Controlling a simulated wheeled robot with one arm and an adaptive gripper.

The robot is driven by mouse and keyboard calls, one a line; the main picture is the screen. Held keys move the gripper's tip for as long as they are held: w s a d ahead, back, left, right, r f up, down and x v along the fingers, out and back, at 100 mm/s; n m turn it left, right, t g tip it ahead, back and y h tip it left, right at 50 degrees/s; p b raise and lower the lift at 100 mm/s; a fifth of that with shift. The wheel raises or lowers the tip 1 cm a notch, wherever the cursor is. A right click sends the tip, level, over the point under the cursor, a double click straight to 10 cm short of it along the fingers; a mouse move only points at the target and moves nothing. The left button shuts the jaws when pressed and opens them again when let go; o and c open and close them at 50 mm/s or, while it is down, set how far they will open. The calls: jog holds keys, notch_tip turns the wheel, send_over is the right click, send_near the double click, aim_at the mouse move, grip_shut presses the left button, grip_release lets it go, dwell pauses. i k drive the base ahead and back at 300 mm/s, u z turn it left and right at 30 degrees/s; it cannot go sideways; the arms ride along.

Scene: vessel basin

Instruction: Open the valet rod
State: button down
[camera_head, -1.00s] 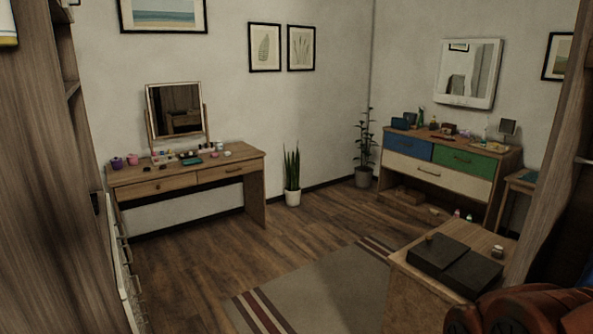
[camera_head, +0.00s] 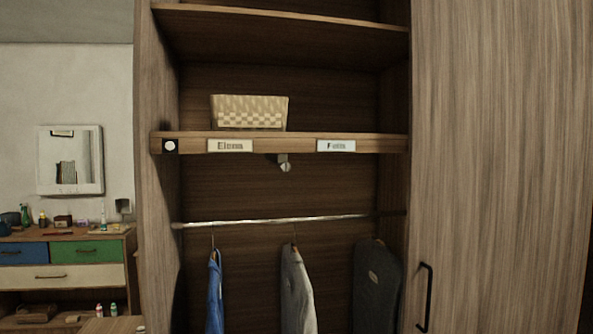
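An open wardrobe bay (camera_head: 290,180) fills the middle of the head view. Under its middle shelf (camera_head: 190,142) a short metal fitting with a round end (camera_head: 285,163) sticks out between the two name labels; it looks like the valet rod, pushed in. A long silver hanging rail (camera_head: 270,221) runs across the bay lower down. A small pale round piece on a dark plate (camera_head: 170,146) sits at the shelf's left end; I cannot tell what it is. My gripper is not in view.
A blue garment (camera_head: 214,295), a grey garment (camera_head: 297,295) and a dark garment or bag (camera_head: 378,290) hang below the rail. A woven basket (camera_head: 249,112) stands on the shelf. A closed door (camera_head: 500,150) with a black handle (camera_head: 425,297) is at right, a dresser (camera_head: 75,275) at left.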

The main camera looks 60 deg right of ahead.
aim_at(285, 167)
jog(key=z, duration=1.85)
jog(key=k, duration=0.5)
jog(key=u, duration=1.1)
jog(key=i, duration=0.8)
jog(key=z, duration=0.7)
